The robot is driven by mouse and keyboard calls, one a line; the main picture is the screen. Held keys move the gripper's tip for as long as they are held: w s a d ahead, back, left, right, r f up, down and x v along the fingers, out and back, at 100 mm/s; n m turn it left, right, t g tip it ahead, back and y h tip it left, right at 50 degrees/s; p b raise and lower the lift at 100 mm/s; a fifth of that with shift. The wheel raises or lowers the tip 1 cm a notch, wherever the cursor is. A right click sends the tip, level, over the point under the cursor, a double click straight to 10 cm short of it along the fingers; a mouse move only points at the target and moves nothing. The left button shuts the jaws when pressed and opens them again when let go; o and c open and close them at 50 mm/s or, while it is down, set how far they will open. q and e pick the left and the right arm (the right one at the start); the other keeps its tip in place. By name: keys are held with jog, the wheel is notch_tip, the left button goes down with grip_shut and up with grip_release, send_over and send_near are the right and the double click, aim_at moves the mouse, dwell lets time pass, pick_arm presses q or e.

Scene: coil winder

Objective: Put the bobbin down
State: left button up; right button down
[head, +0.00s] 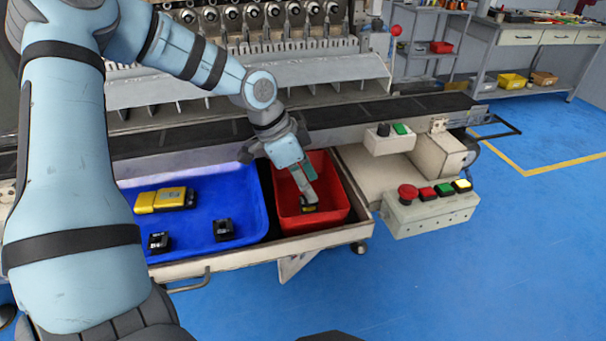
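My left gripper (306,198) points down into the red bin (336,214) with its fingertips low inside it. A small dark bobbin (309,208) with a yellowish part is right at the fingertips, at or near the bin's floor. I cannot tell whether the fingers still grip it or only touch it. Two similar small black pieces stand apart in the blue tray (190,222), one at the front left (158,242) and one further right (223,230). My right gripper is not in view.
A yellow-and-black block (165,199) lies in the blue tray. The winding machine with a dark belt (365,113) runs behind the bins. A grey control box (430,208) with a red stop button stands right of the red bin. Blue floor is open at right.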

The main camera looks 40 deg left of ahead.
pick_arm(q)
jog(key=shift+r+p, duration=0.3)
notch_tip(320, 180, up, 2)
jog(key=shift+a+r+p, duration=0.1)
jog(key=shift+p, duration=0.7)
jog(key=p+v, duration=0.1)
jog(key=v, duration=0.9)
jog(key=shift+s+p, duration=0.25)
jog(key=shift+p, duration=0.05)
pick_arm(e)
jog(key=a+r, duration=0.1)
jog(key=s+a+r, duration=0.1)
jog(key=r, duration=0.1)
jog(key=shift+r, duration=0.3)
pick_arm(q)
jog(key=shift+a+r, duration=0.1)
jog(key=shift+a, duration=0.05)
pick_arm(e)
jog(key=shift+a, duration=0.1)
